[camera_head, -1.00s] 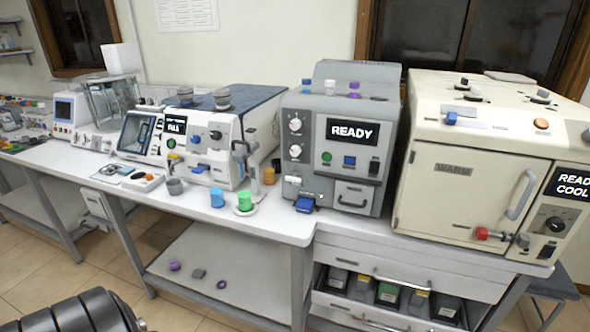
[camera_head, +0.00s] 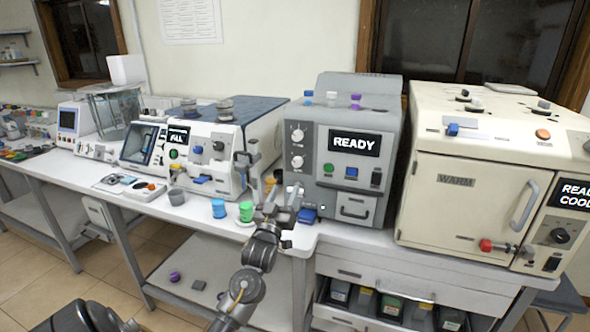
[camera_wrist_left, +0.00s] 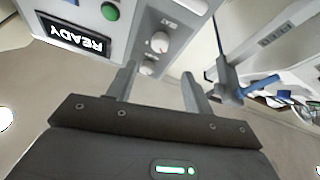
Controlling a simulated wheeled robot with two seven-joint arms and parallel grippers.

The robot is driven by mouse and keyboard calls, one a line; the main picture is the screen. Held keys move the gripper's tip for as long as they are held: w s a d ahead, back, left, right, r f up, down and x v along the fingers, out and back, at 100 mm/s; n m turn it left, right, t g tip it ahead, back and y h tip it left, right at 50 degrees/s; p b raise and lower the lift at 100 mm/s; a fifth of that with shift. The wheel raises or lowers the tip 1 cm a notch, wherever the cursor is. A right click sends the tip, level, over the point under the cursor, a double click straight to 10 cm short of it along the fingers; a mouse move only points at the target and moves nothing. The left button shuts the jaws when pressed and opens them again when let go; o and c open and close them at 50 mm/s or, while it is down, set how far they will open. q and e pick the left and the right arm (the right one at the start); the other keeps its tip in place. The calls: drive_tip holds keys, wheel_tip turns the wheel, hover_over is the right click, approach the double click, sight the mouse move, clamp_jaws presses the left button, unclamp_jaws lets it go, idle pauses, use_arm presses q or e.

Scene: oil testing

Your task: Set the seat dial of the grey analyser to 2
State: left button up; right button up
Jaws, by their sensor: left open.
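The grey analyser (camera_head: 352,190) stands on the bench with a READY screen (camera_head: 354,142). Two pale round dials are on its front left, an upper dial (camera_head: 297,135) and a lower dial (camera_head: 297,161). In the left wrist view the picture is upside down. There the lower dial (camera_wrist_left: 160,42) has a label that seems to read SEAT, and the upper dial (camera_wrist_left: 148,68) lies beyond it. I cannot read their settings. My left gripper (camera_head: 283,190) is open and empty, in front of and below the dials. Its fingers (camera_wrist_left: 159,72) point toward the panel, apart from the dials. My right gripper is not in view.
A white analyser (camera_head: 205,150) with a projecting grey fitting stands left of the grey one. A cream oven (camera_head: 480,180) stands close on the right.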

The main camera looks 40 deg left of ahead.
sight(296, 164)
use_arm(q)
drive_tip(key=p+x, duration=0.2)
drive_tip(key=x, duration=0.7)
drive_tip(key=shift+w+a+r+p, duration=0.15)
drive_tip(key=shift+w+p, duration=0.2)
drive_tip(key=shift+p, duration=0.05)
drive_tip(key=shift+w+a+r, duration=0.1)
drive_tip(key=shift+w+a, duration=0.05)
drive_tip(key=shift+w, duration=0.3)
drive_tip(key=c, duration=1)
drive_tip(key=shift+o, duration=0.2)
